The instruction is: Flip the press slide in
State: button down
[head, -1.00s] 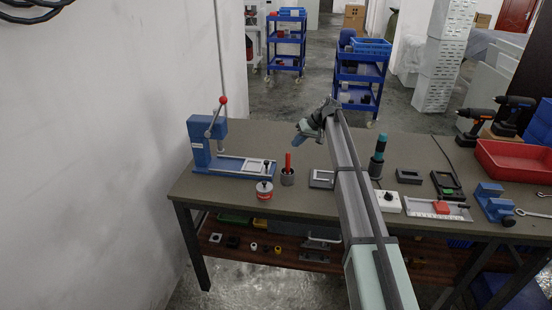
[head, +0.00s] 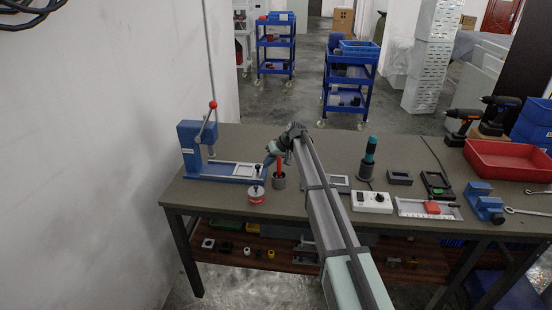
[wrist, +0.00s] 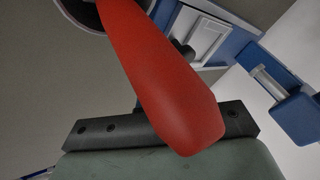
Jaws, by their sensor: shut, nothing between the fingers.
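The blue press (head: 190,148) stands at the left end of the table, with a red-knobbed lever. Its base runs to the right. The white frame-shaped press slide (head: 246,170) lies on the base's right end, out from under the press head. The slide also shows in the wrist view (wrist: 190,36), beyond a black knob. My gripper (head: 268,163) is just right of the slide, above the table, beside a red-handled tool (head: 280,164) in a dark cup. It is shut and empty. The red handle (wrist: 165,85) covers the middle of the wrist view; contact cannot be told.
A red-and-white round pot (head: 256,196) stands in front of the slide's end. The dark cup (head: 278,182) stands close right of the press base. A white box with a dial (head: 371,202) and a red tray (head: 500,158) are farther right. The table behind the press is clear.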

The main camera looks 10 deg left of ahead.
jog(key=shift+s+a, duration=0.3)
jog(key=shift+a, duration=0.2)
jog(key=shift+a, duration=0.1)
send_over(244, 167)
jog(key=s+a, duration=0.2)
jog(key=a, duration=0.2)
jog(key=shift+w+a, duration=0.1)
jog(key=shift+a, duration=0.05)
jog(key=shift+w, duration=0.1)
jog(key=shift+w+d, duration=0.15)
jog(key=shift+d, duration=0.15)
jog(key=d, duration=0.1)
jog(key=w+d, duration=0.1)
jog(key=d+r, duration=0.1)
jog(key=shift+w+d, duration=0.15)
jog(key=shift+d, duration=0.2)
jog(key=v, duration=0.9)
jog(key=shift+r, duration=0.2)
jog(key=shift+d, duration=0.15)
